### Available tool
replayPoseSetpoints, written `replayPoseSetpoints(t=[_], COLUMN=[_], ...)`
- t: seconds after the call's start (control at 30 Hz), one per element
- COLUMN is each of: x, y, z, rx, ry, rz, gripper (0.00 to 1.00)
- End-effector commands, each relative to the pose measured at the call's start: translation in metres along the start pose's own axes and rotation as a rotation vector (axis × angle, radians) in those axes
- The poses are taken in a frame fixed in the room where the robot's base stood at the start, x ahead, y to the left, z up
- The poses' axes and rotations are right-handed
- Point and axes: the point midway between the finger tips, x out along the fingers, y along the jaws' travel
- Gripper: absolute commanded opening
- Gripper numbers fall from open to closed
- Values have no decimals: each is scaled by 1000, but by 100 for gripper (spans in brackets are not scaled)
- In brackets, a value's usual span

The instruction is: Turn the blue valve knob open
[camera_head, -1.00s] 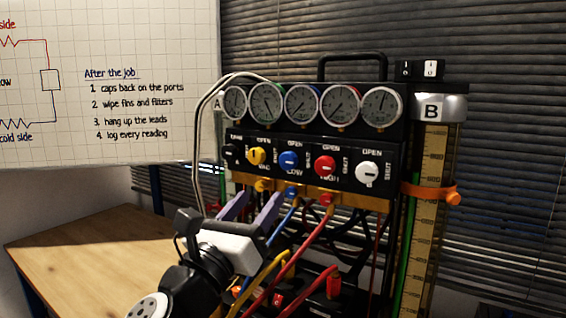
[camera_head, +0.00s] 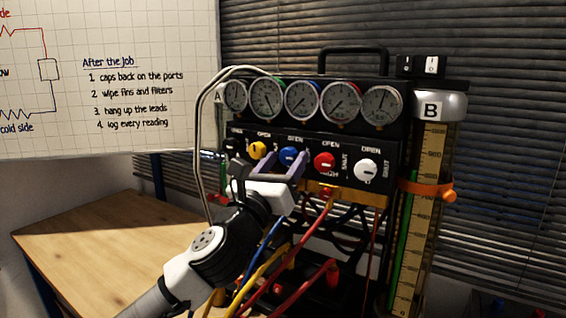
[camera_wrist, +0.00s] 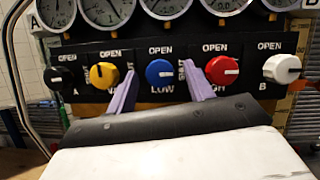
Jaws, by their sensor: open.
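The blue valve knob (camera_head: 289,156) sits on the black valve panel (camera_head: 378,150), between a yellow knob (camera_head: 256,150) and a red knob (camera_head: 325,162). In the wrist view the blue knob (camera_wrist: 159,72) shows whole, with OPEN printed above it, LOW below it and its white pointer mark turned to the right. My gripper (camera_head: 283,165) is open, with its two purple fingers (camera_wrist: 160,85) spread to the left and right of the blue knob. In the wrist view the fingertips reach about the knob's height. I cannot tell whether they touch it.
A black knob (camera_wrist: 61,78) and a white knob (camera_wrist: 282,69) flank the row. Several gauges (camera_head: 302,101) are above. Hoses, including a red one (camera_head: 300,235), hang below the panel. A glass column (camera_head: 426,220) stands at right, and a bare wooden table (camera_head: 90,240) at left.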

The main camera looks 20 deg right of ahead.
Motion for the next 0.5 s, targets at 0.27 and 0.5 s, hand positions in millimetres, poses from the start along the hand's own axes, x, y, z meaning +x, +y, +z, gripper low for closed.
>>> replayPoseSetpoints(t=[0.27,0.5], x=[0,0], y=[0,0], z=[0,0], rx=[0,-6], ry=[0,0], rz=[0,2], gripper=[18,8])
